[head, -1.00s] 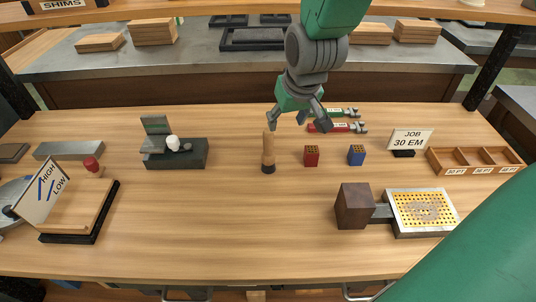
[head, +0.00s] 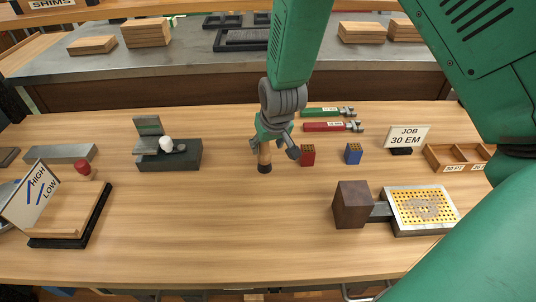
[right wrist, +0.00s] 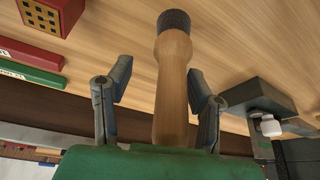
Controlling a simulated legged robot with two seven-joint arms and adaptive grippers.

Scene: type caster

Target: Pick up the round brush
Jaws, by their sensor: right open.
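The round brush (head: 265,159) stands upright on the table, with a light wooden handle and a dark round end at the bottom. In the right wrist view the brush (right wrist: 173,85) runs between the two fingers, its dark end farthest from the palm. My right gripper (head: 275,143) is over the top of the handle. Its fingers (right wrist: 161,95) are open, one on each side of the handle, with a visible gap on both sides. The top of the handle is partly hidden by the gripper in the head view. My left gripper is not in view.
A red block (head: 308,155) with holes stands just right of the brush, and a blue one (head: 353,153) beyond it. Red (head: 332,127) and green (head: 325,111) tools lie behind. A dark caster device (head: 170,157) is to the left.

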